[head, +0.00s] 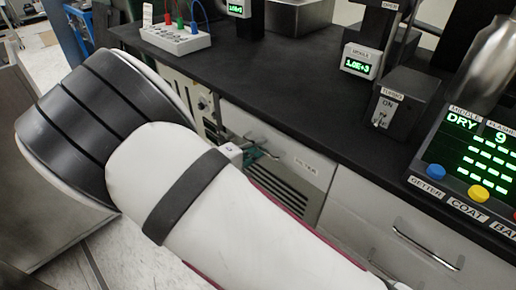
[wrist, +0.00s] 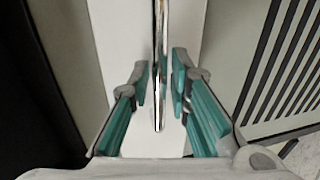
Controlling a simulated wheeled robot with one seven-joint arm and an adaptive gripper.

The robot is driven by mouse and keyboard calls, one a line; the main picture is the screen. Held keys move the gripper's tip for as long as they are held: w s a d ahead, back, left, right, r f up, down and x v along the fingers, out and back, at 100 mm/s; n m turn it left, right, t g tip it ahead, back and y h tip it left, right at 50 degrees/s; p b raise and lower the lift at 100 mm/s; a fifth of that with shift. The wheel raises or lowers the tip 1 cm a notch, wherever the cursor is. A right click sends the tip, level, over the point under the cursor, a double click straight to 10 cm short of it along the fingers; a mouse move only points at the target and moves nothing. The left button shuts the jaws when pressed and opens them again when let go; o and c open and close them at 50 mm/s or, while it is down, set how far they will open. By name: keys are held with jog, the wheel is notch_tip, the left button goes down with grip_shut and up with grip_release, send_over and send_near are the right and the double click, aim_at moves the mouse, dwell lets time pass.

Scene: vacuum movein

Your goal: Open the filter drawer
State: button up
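The filter drawer (head: 290,148) is a pale front labelled FILTER under the black counter, and it looks flush with the cabinet. In the wrist view its front (wrist: 112,50) is a white strip behind the handle. The handle (wrist: 160,30) is a shiny metal bar; part of it also shows in the head view (head: 264,146). My gripper (wrist: 159,88) is open, with one teal-padded finger on each side of the bar's end. Narrow gaps seem to remain on both sides. In the head view my arm hides much of my gripper (head: 252,156).
A slatted vent (head: 285,190) lies below the drawer. Another drawer with a bar handle (head: 427,246) is to the right. On the counter (head: 270,80) stand a TURBO switch box (head: 403,100), a display panel (head: 480,150) and a socket block (head: 176,38).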

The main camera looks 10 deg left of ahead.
grip_shut()
jog(key=f+v, duration=0.2)
jog(key=v, duration=1)
jog(key=s+f+v, duration=0.1)
jog(key=f+v, duration=0.2)
jog(key=v, duration=1)
jog(key=shift+s+a+f, duration=0.2)
jog(key=shift+a+f, duration=0.05)
jog(key=shift+a, duration=0.25)
grip_release()
